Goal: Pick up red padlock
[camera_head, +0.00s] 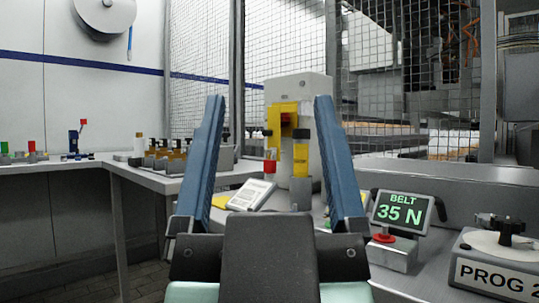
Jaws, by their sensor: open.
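My gripper (270,98) points forward with its two long blue fingers spread wide and nothing held between them. Between the fingers, beyond them, a pale machine housing (311,90) carries a yellow bracket (282,109). A small red piece (270,167) with a pale band above it shows below the bracket's left side. Another red-orange patch (287,121) sits inside the bracket. One of these may be the red padlock, but no shackle is clear at this size. A yellow block (301,161) stands just right of the lower red piece.
A white tablet-like panel (251,195) lies on the bench. To the right are a red button on a grey box (395,254), a "BELT 35 N" display (402,211) and a "PROG 2" unit (500,266). Small fixtures line the left bench (60,168). Wire mesh fencing (205,115) stands behind.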

